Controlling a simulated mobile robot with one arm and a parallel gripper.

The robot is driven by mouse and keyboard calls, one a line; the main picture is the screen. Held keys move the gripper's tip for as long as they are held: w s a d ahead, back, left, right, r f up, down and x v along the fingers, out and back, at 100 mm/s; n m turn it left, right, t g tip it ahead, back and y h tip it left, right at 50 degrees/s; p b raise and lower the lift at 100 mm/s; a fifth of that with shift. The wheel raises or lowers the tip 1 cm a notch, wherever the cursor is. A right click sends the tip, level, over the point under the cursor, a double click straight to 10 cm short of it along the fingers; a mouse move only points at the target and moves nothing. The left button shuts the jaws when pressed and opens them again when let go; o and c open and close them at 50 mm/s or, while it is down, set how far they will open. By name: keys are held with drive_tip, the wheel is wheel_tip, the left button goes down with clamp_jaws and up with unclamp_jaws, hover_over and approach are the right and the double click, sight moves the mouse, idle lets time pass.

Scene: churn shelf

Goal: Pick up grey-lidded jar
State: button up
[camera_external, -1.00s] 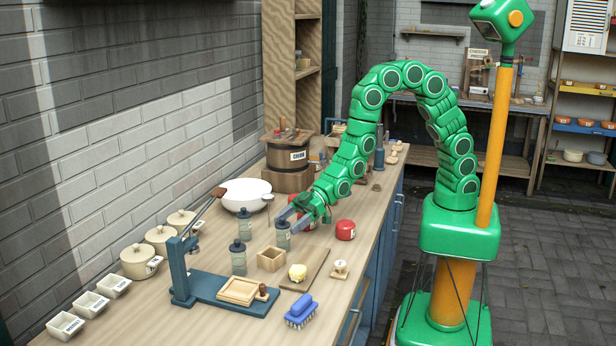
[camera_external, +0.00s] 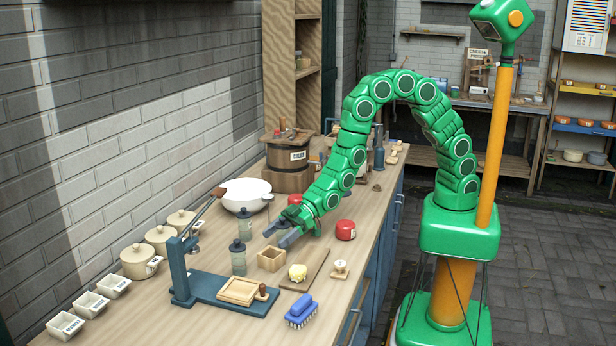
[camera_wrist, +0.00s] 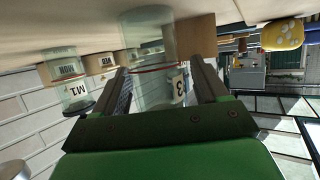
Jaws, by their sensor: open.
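Two jars with dark grey lids stand on the bench in the outside view: a nearer jar (camera_external: 238,262) and a farther jar (camera_external: 244,230). A third such jar is hidden behind my gripper (camera_external: 276,237). In the wrist view, which is upside down, a clear glass jar (camera_wrist: 148,45) with a small label stands between the two fingers of my gripper (camera_wrist: 163,68). The fingers are open and no firm hold shows. The lid of this jar is hidden by the gripper body. Another jar (camera_wrist: 72,90) with a dark lid is off to the left there.
A small wooden box (camera_external: 271,259) and a board (camera_external: 310,276) with a yellow lump lie just in front of my gripper. A white bowl (camera_external: 247,197) is behind the jars, and a blue press (camera_external: 183,270) stands at front left.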

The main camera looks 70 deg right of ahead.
drive_tip(key=c, duration=1.1)
drive_tip(key=shift+c, duration=0.2)
drive_tip(key=shift+r, duration=0.15)
